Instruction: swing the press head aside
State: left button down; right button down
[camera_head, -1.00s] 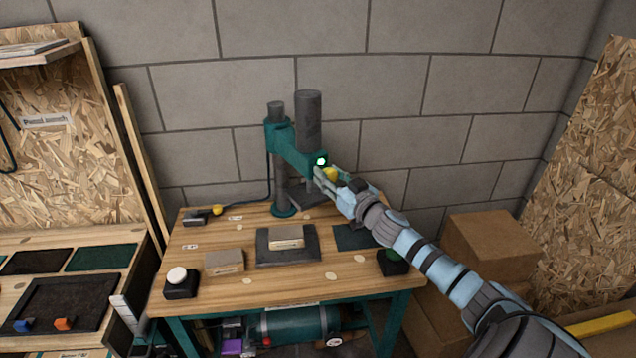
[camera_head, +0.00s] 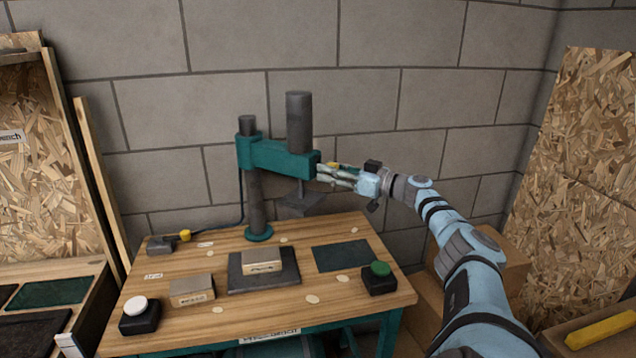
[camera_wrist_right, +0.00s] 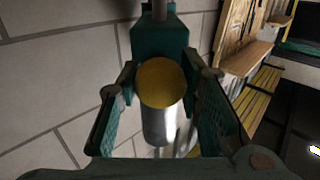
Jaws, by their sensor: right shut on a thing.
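The press head is a teal arm (camera_head: 275,155) on a grey post (camera_head: 256,200). It carries a dark upright cylinder (camera_head: 299,120) and a grey press plate (camera_head: 301,204) below. It points right, along the wall, and the plate hangs behind the dark pad, not over it. My right gripper (camera_head: 336,174) is at the arm's free end, shut on its yellow-tipped handle (camera_wrist_right: 161,82). In the right wrist view the handle lies between both fingers, with the teal arm end (camera_wrist_right: 160,42) beyond. The fingers hide most of the handle in the head view. My left gripper is out of view.
The wooden bench (camera_head: 215,314) holds a dark pad (camera_head: 264,281) with a block on it, another block (camera_head: 192,289), a white button (camera_head: 138,313) and a green button (camera_head: 379,277). The block wall is close behind the head. Cardboard boxes (camera_head: 505,262) stand right.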

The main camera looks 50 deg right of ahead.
jog(key=shift+d, duration=0.1)
jog(key=c, duration=1.5)
grip_release()
jog(key=shift+c, duration=0.2)
jog(key=o, duration=0.4)
jog(key=shift+s+d, duration=0.1)
jog(key=shift+d, duration=0.05)
jog(key=shift+o, duration=0.2)
notch_tip(320, 180, up, 10)
jog(key=shift+f, duration=0.1)
